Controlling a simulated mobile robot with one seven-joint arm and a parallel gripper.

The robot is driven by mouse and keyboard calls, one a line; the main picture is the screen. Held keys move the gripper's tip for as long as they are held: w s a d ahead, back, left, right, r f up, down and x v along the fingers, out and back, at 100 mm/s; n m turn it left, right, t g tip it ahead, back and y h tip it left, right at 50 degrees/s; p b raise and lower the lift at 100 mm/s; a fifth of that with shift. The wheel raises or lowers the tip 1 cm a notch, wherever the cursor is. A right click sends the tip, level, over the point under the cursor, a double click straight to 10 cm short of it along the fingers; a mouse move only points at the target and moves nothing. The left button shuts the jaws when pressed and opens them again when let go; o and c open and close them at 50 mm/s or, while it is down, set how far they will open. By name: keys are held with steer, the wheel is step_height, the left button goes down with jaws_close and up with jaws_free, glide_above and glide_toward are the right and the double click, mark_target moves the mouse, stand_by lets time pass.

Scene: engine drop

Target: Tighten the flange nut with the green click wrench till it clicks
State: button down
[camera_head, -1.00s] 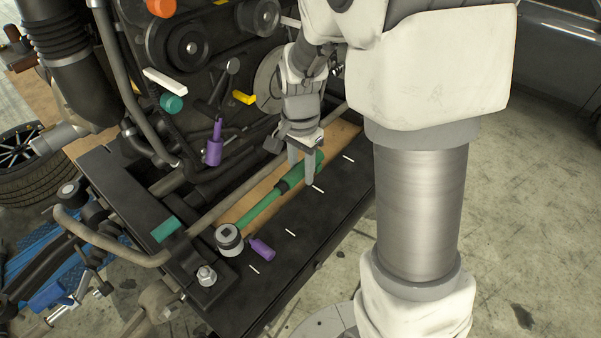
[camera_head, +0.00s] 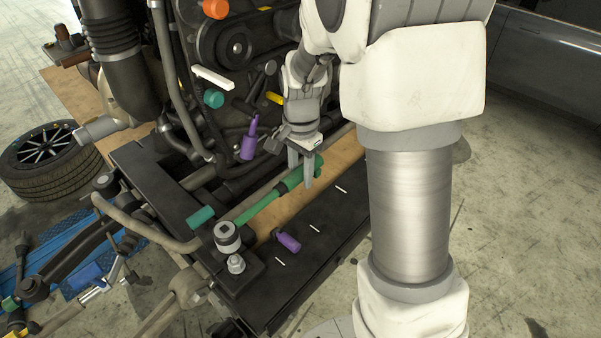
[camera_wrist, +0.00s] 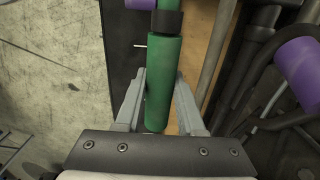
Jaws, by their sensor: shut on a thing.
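The green click wrench (camera_head: 258,208) is held by its handle in my gripper (camera_head: 301,172). Its round silver socket head (camera_head: 228,236) points to the lower left. The silver flange nut (camera_head: 236,264) sits on a black bracket at the near end of the beam. The socket head appears just above and behind the nut, apart from it in the picture; its height over the bracket is unclear. In the wrist view, the fingers flank the green handle (camera_wrist: 163,85), with a black collar further along it. The nut and socket head are not visible there.
A purple cylinder (camera_head: 289,242) lies on the black beam (camera_head: 318,250) right of the socket head. A bent pipe (camera_head: 150,234) and a teal block (camera_head: 201,217) are left of it. The engine (camera_head: 235,60) stands behind. A purple tool (camera_head: 249,140) hangs near my gripper.

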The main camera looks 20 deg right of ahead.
steer(key=shift+f+b, duration=2.05)
steer(key=shift+f, duration=0.8)
steer(key=shift+f+b, duration=1.15)
steer(key=shift+f, duration=0.45)
steer(key=c, duration=1.1)
jaws_free()
jaws_close()
